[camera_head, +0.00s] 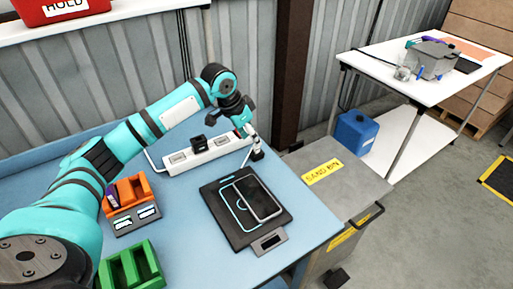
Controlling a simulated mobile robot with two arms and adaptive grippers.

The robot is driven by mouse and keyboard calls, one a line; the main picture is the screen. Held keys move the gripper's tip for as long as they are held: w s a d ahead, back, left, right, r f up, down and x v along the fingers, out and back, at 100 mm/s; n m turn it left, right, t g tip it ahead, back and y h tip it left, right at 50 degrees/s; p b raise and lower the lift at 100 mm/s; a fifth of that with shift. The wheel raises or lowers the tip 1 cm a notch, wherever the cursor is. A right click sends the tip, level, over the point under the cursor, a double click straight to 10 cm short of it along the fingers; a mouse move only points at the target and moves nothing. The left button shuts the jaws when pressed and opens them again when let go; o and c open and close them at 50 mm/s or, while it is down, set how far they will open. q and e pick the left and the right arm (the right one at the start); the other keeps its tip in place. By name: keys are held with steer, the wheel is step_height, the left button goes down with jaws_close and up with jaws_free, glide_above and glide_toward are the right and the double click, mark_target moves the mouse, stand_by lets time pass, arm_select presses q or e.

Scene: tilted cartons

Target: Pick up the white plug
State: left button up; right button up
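A white power strip (178,161) lies along the back of the blue workbench, with a black plug (199,143) standing in it. A small white and dark piece (257,152), which may be the white plug, is at the right end of the strip. My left gripper (245,122) reaches in from the left, pointing down just above this piece. The fingers are small and dark, so I cannot tell whether they touch or hold it. My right gripper is not in view.
A phone (264,198) lies on a black pad (222,212) in front of the strip. An orange holder (128,192) and a green holder (132,267) stand at the left. A grey bin (335,199) adjoins the bench's right. A corrugated wall is behind.

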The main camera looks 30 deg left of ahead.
mark_target(257, 150)
arm_select(q)
steer(key=shift+w+d+f+p, duration=0.15)
steer(key=shift+f+p, duration=0.15)
steer(key=shift+f, duration=0.25)
steer(key=x, duration=0.3)
steer(key=shift+w+a+f+p, duration=0.2)
steer(key=shift+a+f+p, duration=0.1)
steer(key=shift+p, duration=0.1)
steer(key=shift+w+d+f, duration=0.1)
steer(key=shift+f, duration=0.15)
steer(key=shift+c, duration=0.6)
jaws_close()
steer(key=shift+r, duration=0.1)
